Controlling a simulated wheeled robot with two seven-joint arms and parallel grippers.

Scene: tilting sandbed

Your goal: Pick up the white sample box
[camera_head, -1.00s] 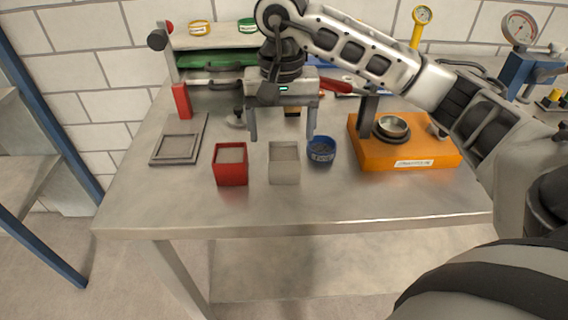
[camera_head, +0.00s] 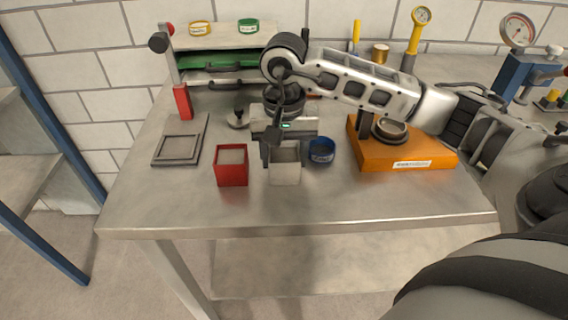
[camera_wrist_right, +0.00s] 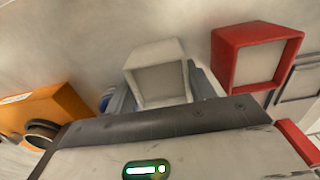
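The white sample box (camera_head: 285,175) stands upright on the metal table, open at the top, with grey material inside. It also shows in the right wrist view (camera_wrist_right: 158,72). My right gripper (camera_head: 285,158) is down over it from behind, one finger on each side. The fingers are closer together than the gripper body is wide and appear to press on the box's sides. The box still rests on the table. The far finger is partly hidden. My left gripper is not in view.
A red box (camera_head: 231,167) stands close on the left, and a blue round container (camera_head: 321,151) close on the right. An orange base (camera_head: 408,154) with a metal bowl lies further right. A grey frame tray (camera_head: 178,149) lies left. The table's front strip (camera_head: 300,212) is clear.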

